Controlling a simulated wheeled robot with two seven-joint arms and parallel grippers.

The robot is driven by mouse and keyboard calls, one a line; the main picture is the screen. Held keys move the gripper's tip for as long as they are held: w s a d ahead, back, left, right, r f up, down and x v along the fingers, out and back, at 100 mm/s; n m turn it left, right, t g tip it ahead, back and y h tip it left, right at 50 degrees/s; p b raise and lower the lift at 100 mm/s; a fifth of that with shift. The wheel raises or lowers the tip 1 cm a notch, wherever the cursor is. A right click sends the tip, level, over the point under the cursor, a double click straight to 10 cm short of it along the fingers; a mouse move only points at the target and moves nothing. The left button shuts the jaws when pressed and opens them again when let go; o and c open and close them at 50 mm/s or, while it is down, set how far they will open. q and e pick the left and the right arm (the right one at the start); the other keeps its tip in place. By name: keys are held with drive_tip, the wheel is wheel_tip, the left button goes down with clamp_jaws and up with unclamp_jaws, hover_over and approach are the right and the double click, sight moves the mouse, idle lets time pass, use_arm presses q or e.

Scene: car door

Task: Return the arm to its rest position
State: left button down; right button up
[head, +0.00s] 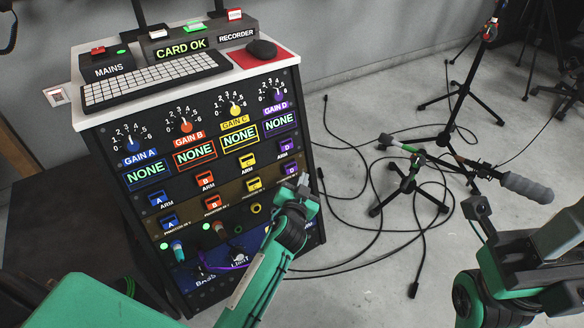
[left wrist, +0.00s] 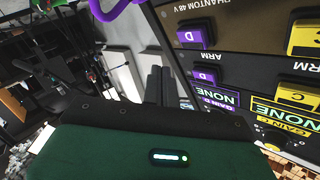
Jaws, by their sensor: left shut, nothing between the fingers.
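My left arm reaches up from the bottom of the head view. Its green and black gripper (head: 303,190) is in front of the lower right part of the mixer console (head: 215,165). In the left wrist view the two dark fingers (left wrist: 159,82) are side by side, shut and empty, with the console panel close on the right. My right arm (head: 530,250) is at the lower right of the head view, over the floor. Dark parts at its end show, but I cannot make out its jaws.
The console front has gain knobs, ARM buttons and lit sockets with plugged cables (head: 178,250). A keyboard (head: 155,80) lies on top. Black cables (head: 370,215) loop over the floor. A microphone on a low stand (head: 525,187) and a tall tripod (head: 462,90) stand at the right.

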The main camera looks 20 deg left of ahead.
use_arm(q)
drive_tip(key=shift+s+d+r, duration=0.2)
drive_tip(key=shift+s+d, duration=0.15)
drive_tip(key=shift+d, duration=0.1)
drive_tip(key=shift+r, duration=0.1)
